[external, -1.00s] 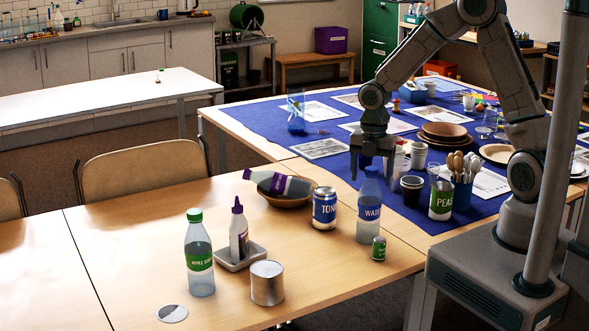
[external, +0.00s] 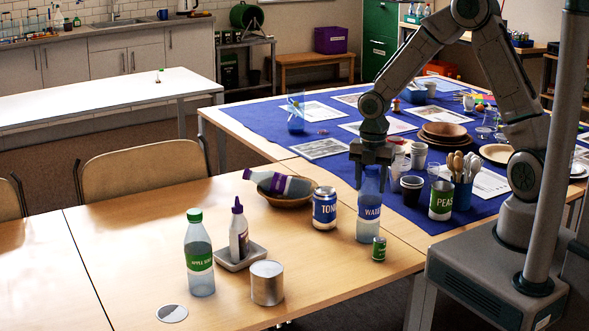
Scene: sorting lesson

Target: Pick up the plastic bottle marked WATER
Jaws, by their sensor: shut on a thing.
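The plastic bottle marked WATER (external: 369,217) stands upright near the right edge of the wooden table, with a blue label and clear body. My gripper (external: 372,172) is above it, pointing down, with its fingers at the bottle's cap and neck. It is shut on the top of the bottle, and the fingers partly hide the cap. The bottle's base appears to be at the table top; I cannot tell any gap.
Dark cups (external: 411,191) and a PEAS can (external: 441,200) stand to the right. A bowl (external: 284,198) holds a tilted bottle (external: 277,184).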

